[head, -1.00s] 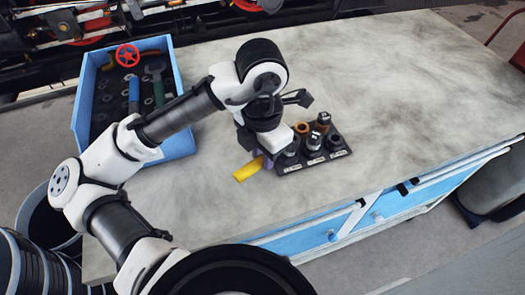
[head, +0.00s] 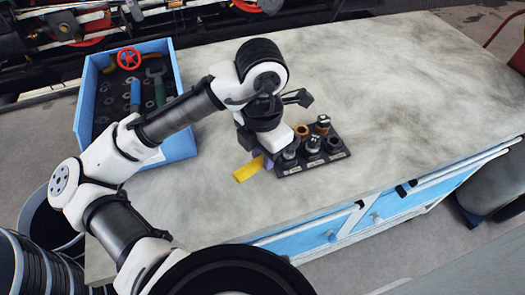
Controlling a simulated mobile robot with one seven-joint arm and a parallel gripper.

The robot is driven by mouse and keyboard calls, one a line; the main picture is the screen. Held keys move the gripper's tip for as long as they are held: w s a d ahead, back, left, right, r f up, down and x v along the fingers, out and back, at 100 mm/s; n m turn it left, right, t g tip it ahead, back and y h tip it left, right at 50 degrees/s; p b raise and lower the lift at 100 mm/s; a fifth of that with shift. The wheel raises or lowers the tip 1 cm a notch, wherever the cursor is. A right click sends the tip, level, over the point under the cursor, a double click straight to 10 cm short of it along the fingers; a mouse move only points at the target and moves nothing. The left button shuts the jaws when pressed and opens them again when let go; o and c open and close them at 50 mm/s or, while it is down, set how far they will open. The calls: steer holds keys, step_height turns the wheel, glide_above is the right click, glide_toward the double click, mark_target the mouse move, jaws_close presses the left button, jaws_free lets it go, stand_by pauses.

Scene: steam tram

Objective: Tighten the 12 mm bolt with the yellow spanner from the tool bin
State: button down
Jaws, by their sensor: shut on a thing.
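The yellow spanner (head: 247,169) shows only as its yellow handle end, sticking out to the lower left from under my gripper (head: 262,158). My gripper is shut on the spanner, low over the workbench at the left edge of a black bolt block (head: 312,158). The block carries several bolts and nuts, some silver and some copper-coloured, with small labels along its front. The labels are too small to read, so I cannot tell which is the 12 mm bolt. The spanner's jaw end and the fingertips are mostly hidden behind my wrist.
The blue tool bin (head: 183,146) at the left holds a blue-handled tool (head: 135,94), a green spanner (head: 157,84), a red valve wheel (head: 128,58) and dark rings. The grey workbench (head: 420,90) is clear right of the block. Tram machinery lies behind.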

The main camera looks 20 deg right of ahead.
steer(key=shift+r, duration=0.15)
steer(key=shift+r+p, duration=1.4)
steer(key=shift+r, duration=0.05)
steer(key=shift+s+f, duration=0.1)
